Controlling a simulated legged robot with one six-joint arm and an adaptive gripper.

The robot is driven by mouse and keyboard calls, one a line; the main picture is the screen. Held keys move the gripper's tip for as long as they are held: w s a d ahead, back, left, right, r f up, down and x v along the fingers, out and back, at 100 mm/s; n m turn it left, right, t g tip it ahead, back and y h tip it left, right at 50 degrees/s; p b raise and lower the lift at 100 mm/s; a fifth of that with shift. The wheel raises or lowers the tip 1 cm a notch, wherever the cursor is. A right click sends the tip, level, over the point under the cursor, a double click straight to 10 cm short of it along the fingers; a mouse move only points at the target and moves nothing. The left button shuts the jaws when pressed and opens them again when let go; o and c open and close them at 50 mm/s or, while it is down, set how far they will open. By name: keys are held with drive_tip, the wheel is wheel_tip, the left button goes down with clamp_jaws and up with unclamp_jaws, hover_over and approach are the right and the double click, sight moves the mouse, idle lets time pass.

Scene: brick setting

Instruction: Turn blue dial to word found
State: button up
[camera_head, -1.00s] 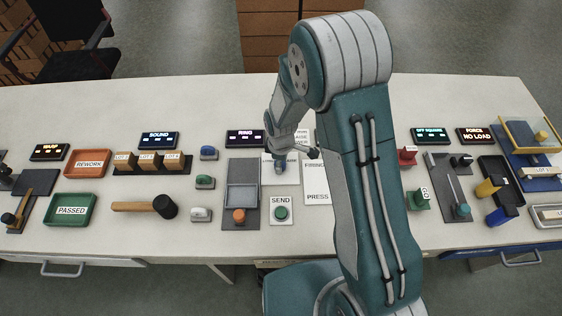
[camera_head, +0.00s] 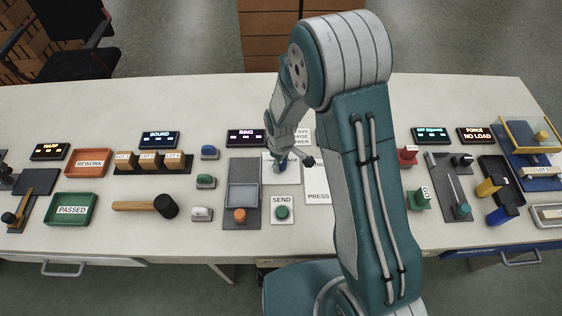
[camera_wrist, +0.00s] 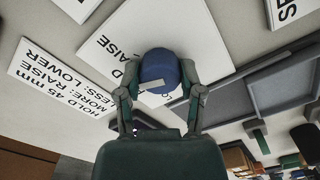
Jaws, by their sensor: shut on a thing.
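The blue dial (camera_wrist: 160,70) is a round knob with a pale pointer bar on its near side, set on a white plate (camera_wrist: 120,38) with black lettering. Part of the lettering reads "RAISE"; the rest is hidden by the dial and fingers. My gripper (camera_wrist: 159,80) is shut on the dial, one finger on each side. In the head view, my gripper (camera_head: 279,163) is over the plate, and only a little blue of the dial shows below it. I cannot tell exactly which word the pointer faces.
A "RING" display (camera_head: 246,137) stands behind left. A grey sliding fixture (camera_head: 241,215) with an orange knob is close on the left. A green "SEND" button (camera_head: 282,212) is in front, and a "PRESS" card (camera_head: 318,196) lies to the right, partly behind my arm.

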drive_tip(key=m, duration=0.4)
drive_tip(key=shift+w+r+m, duration=0.1)
drive_tip(key=shift+w+m, duration=0.1)
drive_tip(key=shift+m, duration=0.1)
drive_tip(key=shift+a+m, duration=0.1)
drive_tip(key=shift+m, duration=1.5)
drive_tip(key=shift+w+m, duration=0.1)
drive_tip(key=shift+m, duration=0.2)
drive_tip(key=o, duration=1)
drive_tip(key=shift+o, duration=0.8)
wheel_tip(320, 180, up, 12)
